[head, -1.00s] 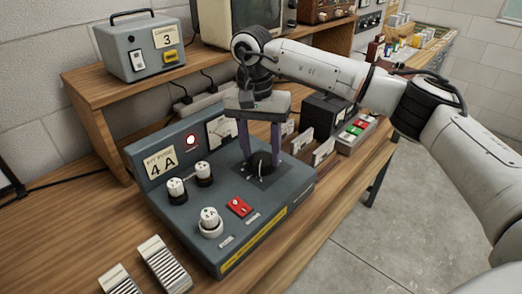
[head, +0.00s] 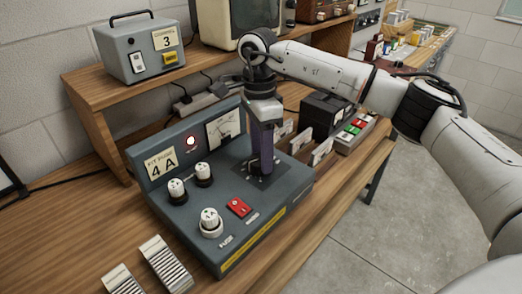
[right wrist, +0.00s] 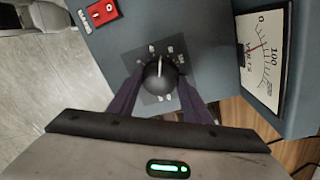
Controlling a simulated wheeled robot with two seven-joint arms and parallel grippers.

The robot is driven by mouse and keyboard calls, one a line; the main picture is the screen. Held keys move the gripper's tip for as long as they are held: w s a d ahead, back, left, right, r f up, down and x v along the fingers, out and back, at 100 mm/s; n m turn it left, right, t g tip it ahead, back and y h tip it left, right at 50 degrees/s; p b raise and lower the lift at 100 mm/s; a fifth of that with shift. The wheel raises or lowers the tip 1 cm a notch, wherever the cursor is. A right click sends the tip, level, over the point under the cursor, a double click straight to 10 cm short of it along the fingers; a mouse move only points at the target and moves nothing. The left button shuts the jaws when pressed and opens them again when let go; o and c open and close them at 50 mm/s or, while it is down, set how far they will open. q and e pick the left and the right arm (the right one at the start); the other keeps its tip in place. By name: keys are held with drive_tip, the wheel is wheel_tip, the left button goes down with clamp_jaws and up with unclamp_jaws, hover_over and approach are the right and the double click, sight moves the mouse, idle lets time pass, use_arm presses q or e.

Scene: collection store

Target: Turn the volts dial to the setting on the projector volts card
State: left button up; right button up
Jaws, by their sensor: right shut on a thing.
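The volts dial (right wrist: 160,76) is a round black knob with a white pointer line, on a dark square plate with small scale marks. In the right wrist view its line points up the picture; the marks are too small to read. My right gripper (right wrist: 159,92) has its dark fingers on either side of the knob, shut on it. In the head view my right gripper (head: 263,166) points straight down and hides the dial. The volts meter (right wrist: 262,55) has a red needle between 0 and 100. I cannot make out a projector volts card. My left gripper is out of view.
A shelf stands behind.

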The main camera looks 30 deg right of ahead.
drive_tip(key=m, duration=0.4)
drive_tip(key=shift+d+r+m, duration=0.1)
drive_tip(key=shift+m, duration=0.3)
drive_tip(key=m, duration=0.4)
drive_tip(key=shift+m+p, duration=0.3)
drive_tip(key=m, duration=0.4)
drive_tip(key=shift+s+t+y, duration=0.15)
drive_tip(key=shift+t+y, duration=0.15)
drive_tip(key=m, duration=0.9)
drive_tip(key=shift+m+t+p, duration=0.3)
drive_tip(key=m, duration=0.4)
drive_tip(key=shift+a, duration=0.2)
drive_tip(key=m, duration=0.4)
drive_tip(key=shift+m, duration=0.4)
drive_tip(key=shift+a+m+h, duration=0.1)
drive_tip(key=shift+m+h, duration=0.3)
drive_tip(key=shift+m, duration=1.5)
